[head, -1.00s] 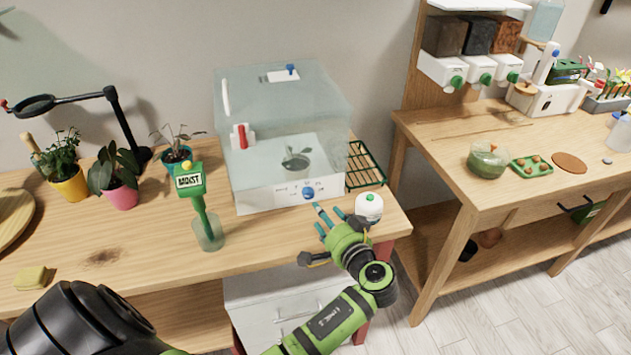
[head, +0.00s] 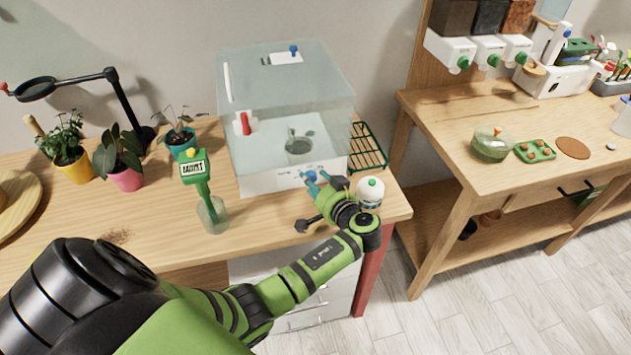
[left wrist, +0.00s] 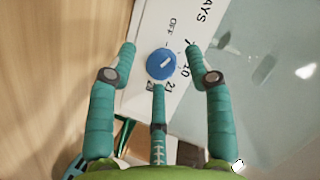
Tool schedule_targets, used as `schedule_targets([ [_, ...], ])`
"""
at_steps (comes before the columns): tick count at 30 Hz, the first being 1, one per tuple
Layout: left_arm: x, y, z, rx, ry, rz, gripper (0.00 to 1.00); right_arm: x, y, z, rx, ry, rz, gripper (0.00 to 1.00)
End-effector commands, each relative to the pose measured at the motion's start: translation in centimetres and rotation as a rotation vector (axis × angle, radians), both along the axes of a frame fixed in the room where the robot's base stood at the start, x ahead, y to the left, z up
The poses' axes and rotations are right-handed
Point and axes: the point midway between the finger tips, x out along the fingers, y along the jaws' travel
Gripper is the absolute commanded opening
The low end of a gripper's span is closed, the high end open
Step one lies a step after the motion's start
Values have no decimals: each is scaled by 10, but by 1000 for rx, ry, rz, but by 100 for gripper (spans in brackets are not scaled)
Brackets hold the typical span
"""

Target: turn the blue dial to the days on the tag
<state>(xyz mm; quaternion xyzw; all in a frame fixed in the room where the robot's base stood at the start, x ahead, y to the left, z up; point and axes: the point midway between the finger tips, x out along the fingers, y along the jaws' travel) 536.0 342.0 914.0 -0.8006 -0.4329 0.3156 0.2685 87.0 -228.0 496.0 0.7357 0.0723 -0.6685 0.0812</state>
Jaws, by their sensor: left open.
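The blue dial (head: 311,176) sits on the white front panel (head: 268,183) of a clear case. In the left wrist view the dial (left wrist: 161,64) has a white mark pointing to the upper right, roughly toward the 7. Printed marks around it include OFF, 7, 10 and 21, with DAYS above. My left gripper (head: 321,185) is open at the panel. Its teal fingers (left wrist: 160,52) stand around the dial, two at the sides and one below; contact is unclear. I cannot make out a tag with days. My right gripper is not in view.
A white round pot with a green knob (head: 370,193) stands close to the right of my left gripper. A green wire rack (head: 368,148) is behind it. A green moisture meter (head: 195,170) stands in a glass at left. The front left tabletop is mostly clear.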

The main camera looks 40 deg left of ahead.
Motion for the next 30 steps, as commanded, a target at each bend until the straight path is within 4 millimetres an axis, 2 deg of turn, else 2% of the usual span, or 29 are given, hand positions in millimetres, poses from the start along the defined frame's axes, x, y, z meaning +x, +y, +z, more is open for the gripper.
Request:
schedule_targets([
  [2, 0, 0, 0, 0, 0, 0, 52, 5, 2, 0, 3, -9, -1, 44],
  [3, 0, 0, 0, 0, 0, 0, 44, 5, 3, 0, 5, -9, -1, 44],
  [5, 0, 0, 0, 1, 0, -1, 20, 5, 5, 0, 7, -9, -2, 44],
  [6, 0, 0, 0, 1, 0, -1, 4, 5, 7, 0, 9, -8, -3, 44],
  [7, 0, 0, 0, 0, 0, 0, 0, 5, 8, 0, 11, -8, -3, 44],
  [17, -1, 0, -1, 2, 5, 2, 0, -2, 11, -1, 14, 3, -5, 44],
  [30, -2, 1, -2, 17, 26, 5, 0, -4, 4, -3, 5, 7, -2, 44],
])
